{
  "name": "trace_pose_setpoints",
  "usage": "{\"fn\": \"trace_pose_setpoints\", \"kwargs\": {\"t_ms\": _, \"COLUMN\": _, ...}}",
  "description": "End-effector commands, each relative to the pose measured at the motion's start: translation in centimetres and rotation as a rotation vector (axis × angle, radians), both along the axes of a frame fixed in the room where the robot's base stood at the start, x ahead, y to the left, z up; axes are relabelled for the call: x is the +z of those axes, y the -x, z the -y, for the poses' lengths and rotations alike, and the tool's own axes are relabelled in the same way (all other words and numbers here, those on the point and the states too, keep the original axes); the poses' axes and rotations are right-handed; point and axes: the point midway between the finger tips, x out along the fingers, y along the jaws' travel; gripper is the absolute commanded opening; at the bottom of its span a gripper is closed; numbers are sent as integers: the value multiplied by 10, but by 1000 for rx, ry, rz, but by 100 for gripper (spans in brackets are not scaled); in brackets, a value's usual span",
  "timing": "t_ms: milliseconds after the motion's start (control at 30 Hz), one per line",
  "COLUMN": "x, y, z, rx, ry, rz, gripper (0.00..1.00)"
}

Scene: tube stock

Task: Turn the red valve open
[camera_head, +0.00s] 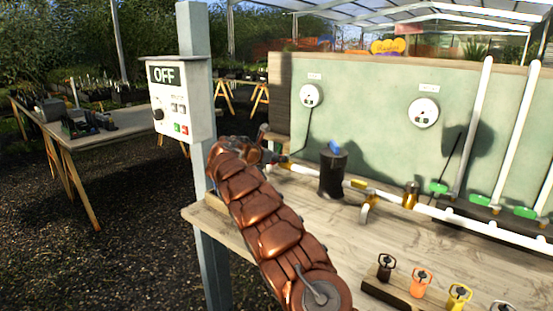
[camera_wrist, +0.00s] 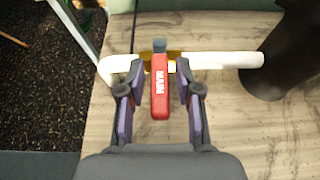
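The red valve handle (camera_wrist: 160,94), lettered MAIN, shows in the wrist view. It sits on a brass fitting on a white pipe (camera_wrist: 225,60) and lies crosswise to the pipe, its free end toward my wrist. My gripper (camera_wrist: 160,80) is open, with one purple-padded finger on each side of the handle and a visible gap on both sides. In the head view my gripper (camera_head: 268,150) is at the far end of my copper-coloured arm, at the left end of the pipe run. The red handle is hidden there.
A black cylinder (camera_head: 332,176) with a blue top stands just right of the valve. A control box (camera_head: 180,105) reading OFF hangs on a post at left. Coloured tags (camera_head: 421,281) stand in a rack at the front of the wooden bench (camera_head: 300,205).

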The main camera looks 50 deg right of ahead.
Motion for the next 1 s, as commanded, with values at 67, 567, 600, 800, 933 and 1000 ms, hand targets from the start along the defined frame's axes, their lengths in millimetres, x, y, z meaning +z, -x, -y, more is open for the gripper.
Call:
{"fn": "trace_pose_setpoints", "kwargs": {"t_ms": 67, "x": 0, "y": 0, "z": 0, "rx": 0, "ry": 0, "rz": 0, "gripper": 23}}
{"fn": "trace_pose_setpoints", "kwargs": {"t_ms": 567, "x": 0, "y": 0, "z": 0, "rx": 1, "ry": 0, "rz": 0, "gripper": 0}}
{"fn": "trace_pose_setpoints", "kwargs": {"t_ms": 600, "x": 0, "y": 0, "z": 0, "rx": 1, "ry": 0, "rz": 0, "gripper": 0}}
{"fn": "trace_pose_setpoints", "kwargs": {"t_ms": 800, "x": 0, "y": 0, "z": 0, "rx": 1, "ry": 0, "rz": 0, "gripper": 0}}
{"fn": "trace_pose_setpoints", "kwargs": {"t_ms": 933, "x": 1, "y": 0, "z": 0, "rx": 5, "ry": 1, "rz": 1, "gripper": 0}}
{"fn": "trace_pose_setpoints", "kwargs": {"t_ms": 1000, "x": 2, "y": 0, "z": 0, "rx": 10, "ry": 2, "rz": 1, "gripper": 0}}
